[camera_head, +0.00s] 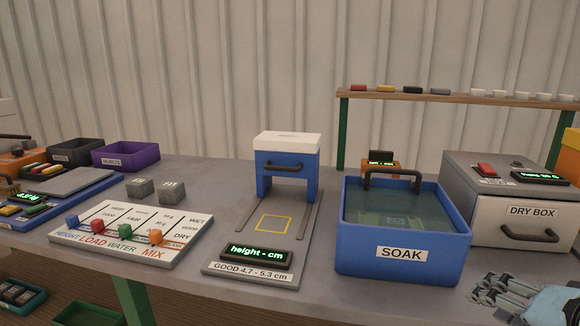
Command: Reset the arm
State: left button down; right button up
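My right gripper (503,294) is at the lower right edge, in front of the dry box (533,212) and to the right of the blue soak tub (400,262). Its fingers point left, and I see nothing held in them. The gap between its fingertips is not clear. It looks apart from the tub and the box. My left gripper is not in view.
A blue press (287,165) with a white top stands mid-table behind a height display (256,256). A slider board (130,234) and two grey blocks (139,188) are to its left. A wooden shelf (455,97) stands behind the tub.

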jog(key=s+a+f+n+g, duration=0.25)
jog(key=s+n+g, duration=0.2)
jog(key=s, duration=0.35)
jog(key=s+a+f+n+g, duration=0.1)
jog(key=s+f+n+g, duration=0.2)
jog(key=s+n, duration=0.4)
jog(key=s+d+f+g+b, duration=0.1)
jog(key=s+f, duration=0.1)
jog(key=f, duration=1.2)
jog(key=s+d+f+b, duration=0.1)
jog(key=s+d+f, duration=0.15)
jog(key=f, duration=1.15)
jog(key=s+f+g+b, duration=0.1)
jog(key=s+f, duration=1.6)
jog(key=s, duration=0.1)
jog(key=shift+m+h, duration=0.3)
jog(key=shift+m, duration=0.05)
